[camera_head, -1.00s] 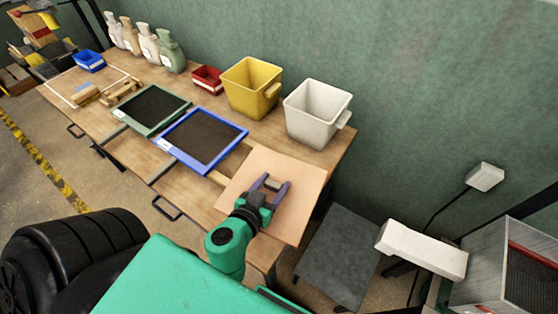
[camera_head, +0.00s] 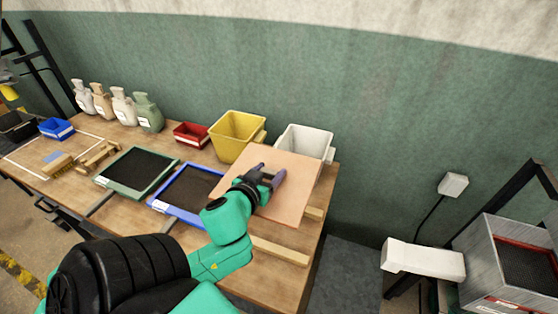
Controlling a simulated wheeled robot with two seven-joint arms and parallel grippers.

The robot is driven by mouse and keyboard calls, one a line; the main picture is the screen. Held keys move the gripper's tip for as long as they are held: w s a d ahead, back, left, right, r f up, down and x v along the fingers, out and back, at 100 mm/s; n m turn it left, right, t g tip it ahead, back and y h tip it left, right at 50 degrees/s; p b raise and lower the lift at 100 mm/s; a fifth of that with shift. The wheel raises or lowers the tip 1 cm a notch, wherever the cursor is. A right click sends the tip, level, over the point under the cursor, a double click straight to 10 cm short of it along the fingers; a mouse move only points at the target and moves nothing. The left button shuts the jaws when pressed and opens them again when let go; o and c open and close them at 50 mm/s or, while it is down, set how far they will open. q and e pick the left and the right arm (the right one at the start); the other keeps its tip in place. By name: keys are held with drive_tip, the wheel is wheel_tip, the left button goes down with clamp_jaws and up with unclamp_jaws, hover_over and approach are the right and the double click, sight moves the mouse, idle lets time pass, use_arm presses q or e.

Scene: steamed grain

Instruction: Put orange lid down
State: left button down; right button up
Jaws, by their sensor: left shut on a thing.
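The orange lid (camera_head: 296,197) is a flat, pale orange square panel at the right end of the workbench. My left gripper (camera_head: 270,178) lies over the middle of the lid and is shut on it, though the grip itself is hard to make out. The lid appears raised above the bench top (camera_head: 185,240). It hides the lower front of the white bin (camera_head: 305,140), part of the yellow bin (camera_head: 236,133) and the right corner of the blue-framed screen (camera_head: 178,211). My right gripper is not in view.
Two light wooden strips (camera_head: 280,250) lie on the bench below and right of the lid. A green-framed screen (camera_head: 137,172), a red tray (camera_head: 191,135) and several bottles (camera_head: 149,113) stand further left. The bench's front right area between the strips is clear.

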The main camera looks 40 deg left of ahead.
use_arm(q)
drive_tip(key=f+b, duration=0.1)
drive_tip(key=f, duration=0.5)
drive_tip(key=f+b, duration=0.2)
drive_tip(key=f, duration=0.4)
drive_tip(key=f+b, duration=0.2)
drive_tip(key=f, duration=0.5)
drive_tip(key=shift+w+d+f, duration=0.1)
drive_tip(key=shift+w+d, duration=0.15)
drive_tip(key=shift+w, duration=0.15)
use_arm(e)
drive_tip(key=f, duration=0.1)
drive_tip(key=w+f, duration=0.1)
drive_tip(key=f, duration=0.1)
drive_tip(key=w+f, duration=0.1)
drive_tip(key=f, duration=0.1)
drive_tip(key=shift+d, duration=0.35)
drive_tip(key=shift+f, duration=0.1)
use_arm(q)
drive_tip(key=shift+f, duration=0.1)
drive_tip(key=shift+c, duration=0.6)
unclamp_jaws()
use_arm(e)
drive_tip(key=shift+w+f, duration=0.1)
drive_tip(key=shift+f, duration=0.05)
